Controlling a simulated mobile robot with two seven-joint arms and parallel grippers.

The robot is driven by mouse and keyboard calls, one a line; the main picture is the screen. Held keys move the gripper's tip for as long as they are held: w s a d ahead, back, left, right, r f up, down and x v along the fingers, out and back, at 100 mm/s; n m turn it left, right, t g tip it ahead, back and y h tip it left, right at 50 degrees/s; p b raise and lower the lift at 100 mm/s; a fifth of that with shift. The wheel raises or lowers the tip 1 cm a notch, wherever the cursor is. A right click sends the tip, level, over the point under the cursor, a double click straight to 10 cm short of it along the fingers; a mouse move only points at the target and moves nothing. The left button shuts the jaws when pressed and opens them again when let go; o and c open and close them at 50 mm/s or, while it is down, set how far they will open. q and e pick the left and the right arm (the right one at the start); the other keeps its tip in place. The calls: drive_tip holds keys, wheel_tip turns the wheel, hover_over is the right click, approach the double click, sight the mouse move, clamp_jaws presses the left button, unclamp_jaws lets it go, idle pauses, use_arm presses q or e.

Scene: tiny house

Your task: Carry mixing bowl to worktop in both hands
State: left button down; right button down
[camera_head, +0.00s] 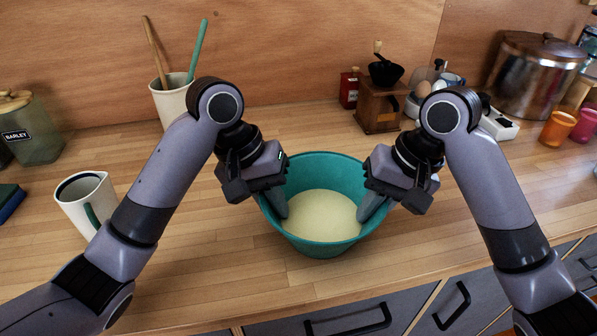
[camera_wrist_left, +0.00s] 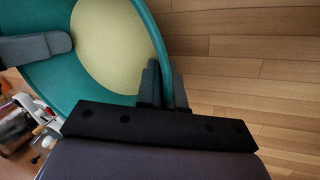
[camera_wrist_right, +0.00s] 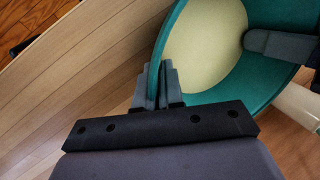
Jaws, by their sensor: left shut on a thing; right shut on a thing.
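A teal mixing bowl (camera_head: 322,172) with pale yellow contents is upright at the middle of the wooden worktop (camera_head: 190,262), close to its front edge. I cannot tell whether its base touches the wood. My left gripper (camera_head: 281,205) is shut on the left side of the bowl's rim. My right gripper (camera_head: 370,207) is shut on the right side of the rim. The bowl wall lies between the fingers in the left wrist view (camera_wrist_left: 140,60) and in the right wrist view (camera_wrist_right: 170,45). Part of the rim is hidden behind the grippers.
A white jug (camera_head: 88,200) stands at left, and a utensil crock (camera_head: 174,102) behind my left arm. A coffee grinder (camera_head: 381,104), a large copper pot (camera_head: 533,75) and an orange cup (camera_head: 557,129) stand at the back right. Drawers lie below the front edge.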

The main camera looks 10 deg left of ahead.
use_arm(q)
drive_tip(key=c, duration=1.3)
unclamp_jaws()
drive_tip(key=shift+f, duration=0.1)
use_arm(e)
drive_tip(key=c, duration=1.3)
unclamp_jaws()
drive_tip(key=shift+f, duration=0.15)
use_arm(q)
drive_tip(key=shift+o, duration=0.2)
use_arm(e)
drive_tip(key=shift+o, duration=0.2)
drive_tip(key=shift+d+r, duration=0.2)
drive_tip(key=shift+r, duration=0.3)
use_arm(q)
drive_tip(key=v, duration=1.2)
use_arm(e)
drive_tip(key=v, duration=1.1)
use_arm(q)
drive_tip(key=shift+f, duration=0.1)
